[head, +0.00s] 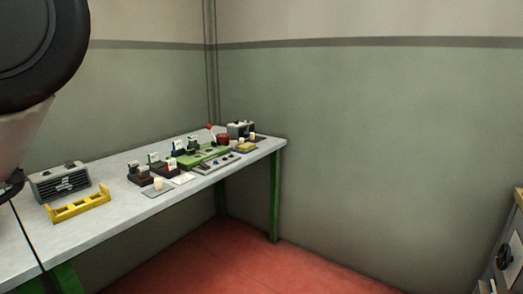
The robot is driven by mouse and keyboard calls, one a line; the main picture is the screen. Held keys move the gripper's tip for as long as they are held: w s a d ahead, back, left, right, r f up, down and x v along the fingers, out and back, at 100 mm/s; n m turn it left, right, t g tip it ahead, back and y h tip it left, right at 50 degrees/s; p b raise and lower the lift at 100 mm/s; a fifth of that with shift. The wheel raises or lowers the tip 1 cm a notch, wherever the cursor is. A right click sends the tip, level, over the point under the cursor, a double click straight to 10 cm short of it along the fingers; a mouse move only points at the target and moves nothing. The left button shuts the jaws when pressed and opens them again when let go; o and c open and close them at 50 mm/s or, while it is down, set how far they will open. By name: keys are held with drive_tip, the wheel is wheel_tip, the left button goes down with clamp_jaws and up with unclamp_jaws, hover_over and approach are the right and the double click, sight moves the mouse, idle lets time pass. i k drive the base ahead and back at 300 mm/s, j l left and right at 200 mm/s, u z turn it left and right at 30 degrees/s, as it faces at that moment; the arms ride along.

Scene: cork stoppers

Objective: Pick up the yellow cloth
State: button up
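A small flat yellow item (246,147), which looks like the yellow cloth, lies near the far right end of the grey workbench (70,240). It is small in the head view, and I cannot make out its folds or whether anything lies on it. Part of my own arm fills the upper left edge of the view. My gripper's fingertips do not show, so I cannot see what it holds or where it is relative to the cloth.
A yellow rack (80,205) stands before a grey box (60,183) at the bench's left. Several small dark blocks, a pale stopper (158,184), a green tray (205,155) and a red container (223,139) crowd the bench's middle and far end. Red floor (270,268) is clear.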

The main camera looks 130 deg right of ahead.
sight(246, 147)
drive_tip(key=z, duration=4.35)
drive_tip(key=i+l+u, duration=0.2)
drive_tip(key=u, duration=0.25)
drive_tip(key=i+l+u, duration=0.2)
drive_tip(key=u, duration=0.25)
drive_tip(key=i+l, duration=0.15)
drive_tip(key=l, duration=0.25)
drive_tip(key=i+l+u, duration=0.15)
drive_tip(key=l, duration=0.25)
drive_tip(key=i+l, duration=0.15)
drive_tip(key=l, duration=0.25)
drive_tip(key=i+l+u, duration=0.15)
drive_tip(key=l, duration=0.3)
drive_tip(key=i+l, duration=0.1)
drive_tip(key=l, duration=0.3)
drive_tip(key=i+l, duration=0.1)
drive_tip(key=l, duration=0.25)
drive_tip(key=i+l, duration=0.15)
drive_tip(key=l, duration=0.2)
drive_tip(key=i+l, duration=0.1)
drive_tip(key=l, duration=0.3)
drive_tip(key=j+u, duration=0.05)
